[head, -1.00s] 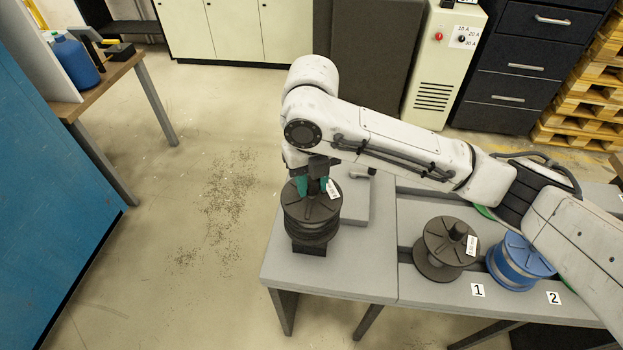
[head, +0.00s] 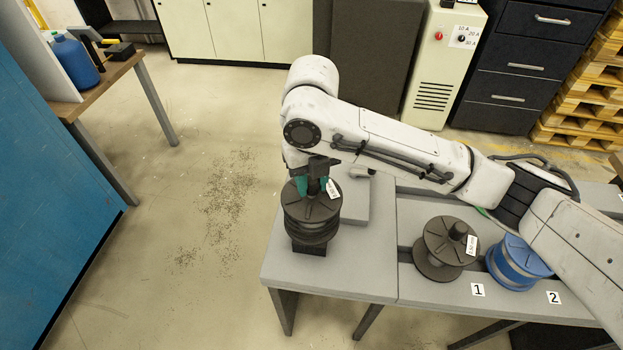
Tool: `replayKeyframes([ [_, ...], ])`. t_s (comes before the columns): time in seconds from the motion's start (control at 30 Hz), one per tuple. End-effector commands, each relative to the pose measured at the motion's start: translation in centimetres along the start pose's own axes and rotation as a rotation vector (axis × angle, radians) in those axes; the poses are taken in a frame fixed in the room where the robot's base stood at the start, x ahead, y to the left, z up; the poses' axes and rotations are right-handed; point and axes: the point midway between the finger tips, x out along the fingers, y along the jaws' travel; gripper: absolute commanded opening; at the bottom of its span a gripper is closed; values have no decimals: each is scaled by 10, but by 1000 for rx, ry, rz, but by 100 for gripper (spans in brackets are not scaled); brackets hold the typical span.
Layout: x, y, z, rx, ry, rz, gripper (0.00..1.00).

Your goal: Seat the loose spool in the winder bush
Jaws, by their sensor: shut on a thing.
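A dark grey spool (head: 312,213) with a white label stands at the left end of the grey bench, above a black block (head: 309,248). My gripper (head: 313,187), with teal fingers, reaches down from above and is shut on the spool's central post. The spool looks upright. Whether it is fully down in the bush cannot be told, since the spool's body hides the joint below it. A second dark spool (head: 444,252) stands behind the number 1 tag, and a blue spool (head: 517,265) stands behind the number 2 tag.
The grey bench (head: 345,280) has bare room in front of and right of the held spool. A raised grey plate (head: 357,200) lies just behind it. My arm spans above the bench to the right. Cabinets and a cream machine (head: 436,70) stand behind.

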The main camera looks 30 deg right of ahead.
Motion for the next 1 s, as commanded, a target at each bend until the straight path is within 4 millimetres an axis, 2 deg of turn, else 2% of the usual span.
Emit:
replayKeyframes([
  [1.0,18,0,1,1,-4,0,0],
])
